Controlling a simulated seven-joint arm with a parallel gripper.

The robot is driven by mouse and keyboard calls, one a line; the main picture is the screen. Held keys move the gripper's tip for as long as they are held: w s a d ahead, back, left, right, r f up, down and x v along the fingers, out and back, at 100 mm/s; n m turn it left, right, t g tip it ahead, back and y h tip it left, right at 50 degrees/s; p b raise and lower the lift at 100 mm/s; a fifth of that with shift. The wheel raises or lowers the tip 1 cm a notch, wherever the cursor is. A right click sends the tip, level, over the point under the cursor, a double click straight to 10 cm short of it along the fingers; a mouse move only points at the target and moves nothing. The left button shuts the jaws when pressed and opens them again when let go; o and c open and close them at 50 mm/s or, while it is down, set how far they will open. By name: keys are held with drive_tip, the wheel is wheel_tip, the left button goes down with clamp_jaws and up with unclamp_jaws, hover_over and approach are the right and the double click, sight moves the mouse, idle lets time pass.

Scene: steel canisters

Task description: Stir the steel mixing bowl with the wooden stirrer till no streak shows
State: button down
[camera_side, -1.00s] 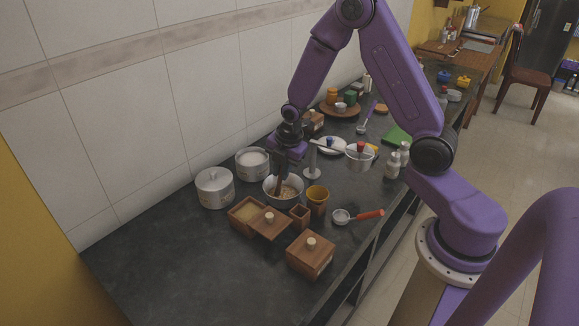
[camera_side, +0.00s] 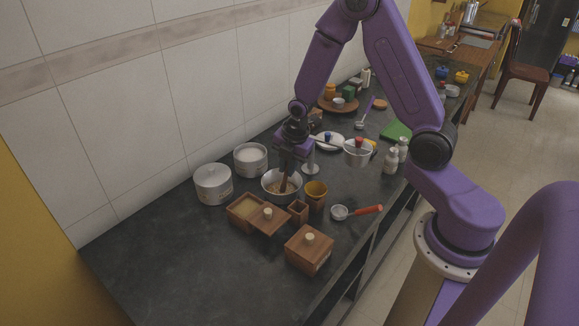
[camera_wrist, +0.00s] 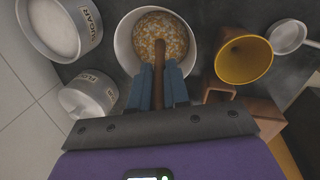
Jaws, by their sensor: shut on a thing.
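The steel mixing bowl (camera_side: 268,190) stands on the dark counter, and it also shows at the top of the wrist view (camera_wrist: 123,45). Its contents (camera_wrist: 158,28) look mottled, orange-brown with many pale flecks and streaks. My gripper (camera_side: 291,160) is above the bowl, with its two blue-grey fingers (camera_wrist: 159,84) shut on the wooden stirrer (camera_wrist: 159,60). The stirrer, brown and slim, reaches down into the bowl; in the side view its lower part (camera_side: 284,186) shows inside the rim. Its tip is sunk in the mixture and hidden.
A lidded canister (camera_side: 213,186) and an open sugar canister (camera_side: 250,160) stand left of the bowl. An amber cup (camera_side: 316,196), small wooden box (camera_side: 298,212) and wooden boxes (camera_side: 309,252) crowd the front. A red-handled sieve (camera_side: 340,212) lies right. The front-left counter is clear.

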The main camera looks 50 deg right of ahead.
drive_tip(key=shift+r, duration=3.9)
